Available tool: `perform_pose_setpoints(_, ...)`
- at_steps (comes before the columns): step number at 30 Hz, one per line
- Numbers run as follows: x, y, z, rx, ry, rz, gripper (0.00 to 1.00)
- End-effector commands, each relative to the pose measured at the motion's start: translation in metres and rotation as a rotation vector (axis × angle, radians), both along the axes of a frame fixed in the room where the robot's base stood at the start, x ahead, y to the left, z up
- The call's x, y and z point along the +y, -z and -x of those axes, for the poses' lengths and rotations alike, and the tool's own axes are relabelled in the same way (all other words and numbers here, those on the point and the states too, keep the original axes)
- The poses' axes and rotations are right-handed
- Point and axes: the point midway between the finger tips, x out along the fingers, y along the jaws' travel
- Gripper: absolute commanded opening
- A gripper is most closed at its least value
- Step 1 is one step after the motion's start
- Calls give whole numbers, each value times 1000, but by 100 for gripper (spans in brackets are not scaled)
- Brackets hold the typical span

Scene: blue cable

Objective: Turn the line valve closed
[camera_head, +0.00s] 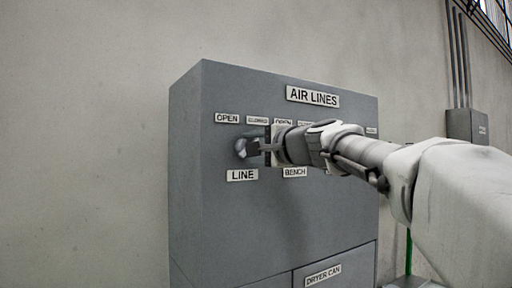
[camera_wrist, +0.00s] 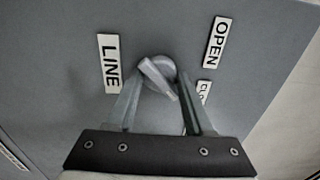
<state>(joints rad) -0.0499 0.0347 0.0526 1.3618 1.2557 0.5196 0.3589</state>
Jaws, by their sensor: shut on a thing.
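The line valve is a round grey knob with a pale bar handle (camera_wrist: 158,78), above the LINE label (camera_head: 242,175) on the grey AIR LINES cabinet. In the head view its knob (camera_head: 241,147) shows at the left of my gripper (camera_head: 256,148). In the wrist view my gripper (camera_wrist: 161,82) has one finger on each side of the handle and is shut on it. The handle lies diagonally there, its lower end toward the partly covered CLOSED label (camera_wrist: 203,90). The OPEN label (camera_head: 227,118) is clear of my arm.
The cabinet (camera_head: 270,220) stands against a plain wall. My arm comes in from the right and covers the valve above the BENCH label (camera_head: 294,172). A DRYER CAN label (camera_head: 323,275) is low on the cabinet. A grey box with conduits (camera_head: 467,125) is on the wall at right.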

Motion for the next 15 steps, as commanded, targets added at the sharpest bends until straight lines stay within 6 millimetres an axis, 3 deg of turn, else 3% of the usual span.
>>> perform_pose_setpoints(14,0,1,0,10,-1,-13,0)
perform_pose_setpoints(15,0,1,0,10,0,-13,56)
